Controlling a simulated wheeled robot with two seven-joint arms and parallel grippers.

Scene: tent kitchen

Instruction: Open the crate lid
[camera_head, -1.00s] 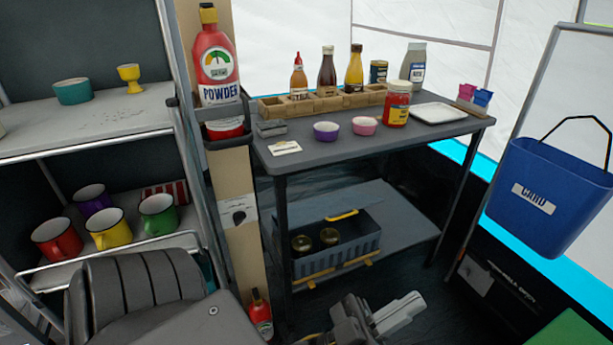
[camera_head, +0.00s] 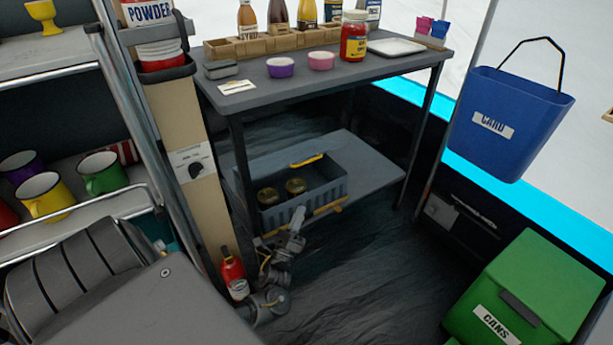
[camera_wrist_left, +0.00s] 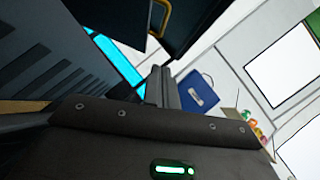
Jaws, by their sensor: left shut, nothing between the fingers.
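The grey-blue crate (camera_head: 335,188) sits on the lower shelf of the dark table. Its ribbed wall (camera_wrist_left: 45,75) fills the left of the left wrist view. Its lid is raised at the back, with a yellow handle (camera_head: 307,160) on its edge; the handle also shows in the left wrist view (camera_wrist_left: 160,16). I cannot tell how far the lid is tilted. Two round gold-topped cans (camera_head: 296,186) show inside. My left gripper (camera_head: 299,215) is shut and empty, in front of the crate's front wall and below the handle. My right gripper is not in view.
The tabletop (camera_head: 325,88) above the crate holds bowls, bottles and a tray. A red bottle (camera_head: 233,275) stands on the floor left of my left arm. A green bin (camera_head: 550,270) and a hanging blue bin (camera_head: 520,115) are at the right. The floor between is clear.

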